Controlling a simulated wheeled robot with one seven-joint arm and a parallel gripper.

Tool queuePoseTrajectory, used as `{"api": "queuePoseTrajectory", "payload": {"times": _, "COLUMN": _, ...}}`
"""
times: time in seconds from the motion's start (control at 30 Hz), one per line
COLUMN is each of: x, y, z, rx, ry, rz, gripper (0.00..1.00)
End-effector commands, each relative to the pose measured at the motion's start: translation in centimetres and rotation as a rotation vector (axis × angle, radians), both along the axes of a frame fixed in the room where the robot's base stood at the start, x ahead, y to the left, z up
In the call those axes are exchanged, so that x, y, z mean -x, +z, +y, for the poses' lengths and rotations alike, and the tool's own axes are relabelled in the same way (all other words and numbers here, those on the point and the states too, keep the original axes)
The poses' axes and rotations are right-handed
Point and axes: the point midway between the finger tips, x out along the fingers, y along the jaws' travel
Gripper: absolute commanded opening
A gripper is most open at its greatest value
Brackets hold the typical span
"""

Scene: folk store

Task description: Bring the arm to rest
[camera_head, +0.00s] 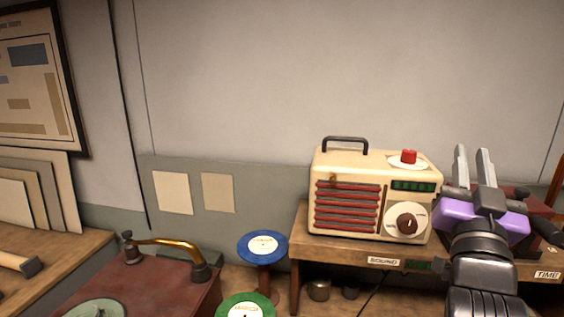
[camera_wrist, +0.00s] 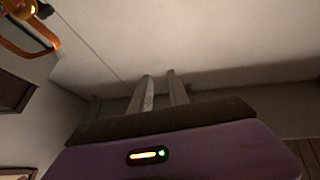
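My gripper (camera_head: 473,166) is raised at the right in the head view, its two grey fingers pointing up with a gap between them. In the wrist view my gripper (camera_wrist: 159,88) shows both fingers apart, with nothing between them and the bare wall beyond. In the head view the gripper overlaps the right side of a cream radio (camera_head: 347,164); I cannot tell if they touch. My arm hides part of the shelf and a dark red object behind it.
The radio stands on a wooden shelf (camera_head: 337,254) with SOUND and TIME labels. A blue record (camera_head: 262,246), a green record (camera_head: 246,308) and a red record player (camera_head: 160,284) are lower left. A framed chart (camera_head: 38,77) hangs left. The wall above is clear.

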Motion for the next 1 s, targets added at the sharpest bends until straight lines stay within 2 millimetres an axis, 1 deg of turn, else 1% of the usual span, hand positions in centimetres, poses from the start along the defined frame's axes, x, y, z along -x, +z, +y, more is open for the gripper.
{"api": "queuePoseTrajectory", "payload": {"times": 0.03, "x": 0.5, "y": -2.0, "z": 1.1, "rx": 0.049, "ry": 0.025, "rz": 0.022, "gripper": 0.21}}
{"api": "queuePoseTrajectory", "payload": {"times": 0.17, "x": 2.1, "y": -6.0, "z": 3.8, "rx": 0.148, "ry": 0.096, "rz": 0.055, "gripper": 0.21}}
{"api": "queuePoseTrajectory", "payload": {"times": 0.27, "x": 3.8, "y": -9.2, "z": 5.7, "rx": 0.205, "ry": 0.152, "rz": 0.082, "gripper": 0.21}}
{"api": "queuePoseTrajectory", "payload": {"times": 0.4, "x": 6.7, "y": -13.8, "z": 8.0, "rx": 0.257, "ry": 0.229, "rz": 0.124, "gripper": 0.21}}
{"api": "queuePoseTrajectory", "payload": {"times": 0.47, "x": 8.1, "y": -15.6, "z": 8.9, "rx": 0.272, "ry": 0.262, "rz": 0.143, "gripper": 0.21}}
{"api": "queuePoseTrajectory", "payload": {"times": 0.57, "x": 10.6, "y": -18.7, "z": 10.1, "rx": 0.283, "ry": 0.311, "rz": 0.178, "gripper": 0.21}}
{"api": "queuePoseTrajectory", "payload": {"times": 0.7, "x": 14.5, "y": -22.6, "z": 11.5, "rx": 0.274, "ry": 0.373, "rz": 0.231, "gripper": 0.21}}
{"api": "queuePoseTrajectory", "payload": {"times": 0.87, "x": 19.3, "y": -26.6, "z": 12.6, "rx": 0.233, "ry": 0.431, "rz": 0.303, "gripper": 0.21}}
{"api": "queuePoseTrajectory", "payload": {"times": 1.0, "x": 23.7, "y": -29.7, "z": 13.3, "rx": 0.171, "ry": 0.469, "rz": 0.377, "gripper": 0.21}}
